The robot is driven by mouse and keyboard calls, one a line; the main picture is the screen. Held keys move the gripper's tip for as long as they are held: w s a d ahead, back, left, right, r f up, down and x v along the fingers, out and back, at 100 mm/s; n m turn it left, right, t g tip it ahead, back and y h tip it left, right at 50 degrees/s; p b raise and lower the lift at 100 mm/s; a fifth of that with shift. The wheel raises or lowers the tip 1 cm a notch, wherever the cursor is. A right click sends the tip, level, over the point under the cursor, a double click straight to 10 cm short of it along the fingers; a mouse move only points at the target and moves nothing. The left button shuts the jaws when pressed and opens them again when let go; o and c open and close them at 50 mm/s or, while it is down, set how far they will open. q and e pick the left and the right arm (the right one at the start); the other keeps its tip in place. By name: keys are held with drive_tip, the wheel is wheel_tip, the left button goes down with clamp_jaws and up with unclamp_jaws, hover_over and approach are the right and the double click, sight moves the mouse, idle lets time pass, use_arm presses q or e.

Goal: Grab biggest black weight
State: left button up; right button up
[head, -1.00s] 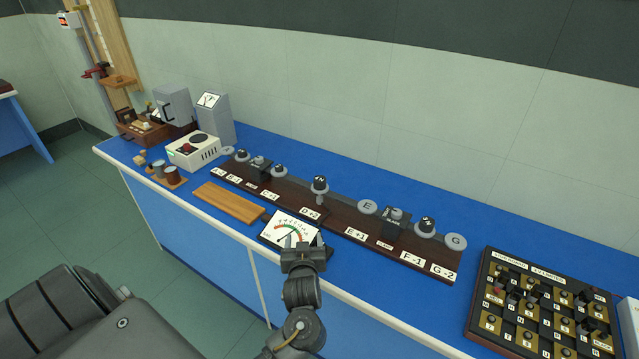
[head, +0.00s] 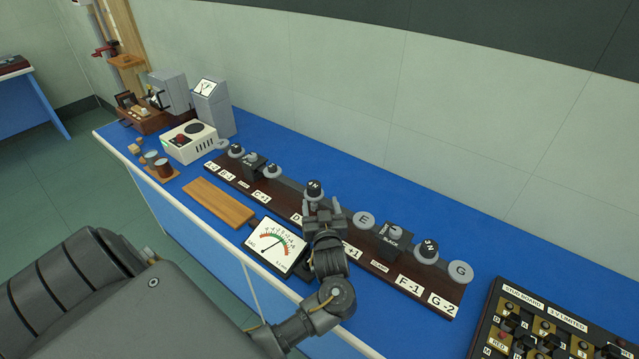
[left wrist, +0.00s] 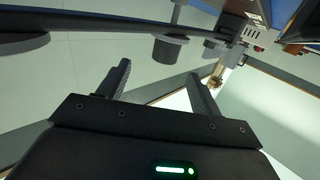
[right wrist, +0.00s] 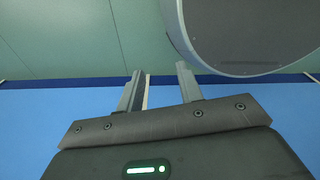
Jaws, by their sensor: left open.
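A dark wooden strip on the bench carries the weights and terminals. A black-topped piece marked N (head: 315,189) stands near its middle, just beyond my left gripper (head: 322,205). Another black piece marked N (head: 428,250) stands on a grey disc farther right. A black block marked BLACK (head: 392,240), with a grey knob, sits between them, and a similar one (head: 253,163) is farther left. My left gripper is open and empty. Its wrist view shows a dark cylinder (left wrist: 170,48) beyond the spread fingers. My right gripper (right wrist: 160,78) is open and empty, seen only in its wrist view.
An analog meter (head: 276,246) and a wooden board (head: 219,202) lie in front of the strip. A white hot-plate box (head: 190,142) is at left, a switch panel (head: 545,325) at right. Blue bench is clear behind the strip.

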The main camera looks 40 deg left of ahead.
sight(313, 181)
use_arm(q)
drive_tip(key=shift+w+a+r, duration=0.15)
drive_tip(key=shift+a, duration=0.3)
drive_tip(key=shift+w+a+r, duration=0.1)
drive_tip(key=shift+a+r, duration=0.05)
drive_tip(key=shift+a, duration=0.25)
drive_tip(key=x, duration=0.2)
drive_tip(key=p+x, duration=0.1)
drive_tip(key=shift+w+a+f, duration=0.15)
drive_tip(key=shift+a+f, duration=0.1)
drive_tip(key=shift+a, duration=0.15)
drive_tip(key=shift+w, duration=0.15)
drive_tip(key=shift+w+a+r, duration=0.1)
drive_tip(key=shift+a+r, duration=0.05)
drive_tip(key=p+x, duration=0.2)
drive_tip(key=x, duration=0.2)
drive_tip(key=shift+w+a, duration=0.35)
use_arm(e)
drive_tip(key=r, duration=0.1)
drive_tip(key=s+r, duration=0.1)
drive_tip(key=r, duration=0.1)
drive_tip(key=shift+s, duration=0.1)
use_arm(q)
drive_tip(key=shift+s+d, duration=0.1)
drive_tip(key=shift+c, duration=0.4)
